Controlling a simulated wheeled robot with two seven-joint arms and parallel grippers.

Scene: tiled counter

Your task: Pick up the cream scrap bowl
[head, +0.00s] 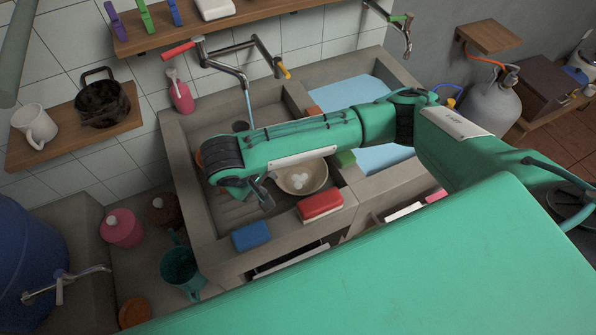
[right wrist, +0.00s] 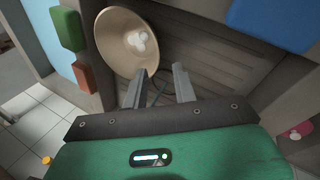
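The cream scrap bowl (head: 314,180) stands in the left basin of the stone sink, with a few white lumps in it. My right arm reaches across from the right and hides part of its rim. My right gripper (head: 262,196) is low over the basin, just left of the bowl. In the right wrist view the bowl (right wrist: 113,45) lies beyond the fingertips, a little to the left. The two fingers of the right gripper (right wrist: 160,72) are apart with nothing between them. My left gripper is not in view.
A red sponge (head: 321,205) and a blue sponge (head: 251,235) lie on the sink's front edge. A green sponge (head: 345,158) sits on the divider. The right basin holds water (head: 380,160). A faucet (head: 225,65) hangs over the back.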

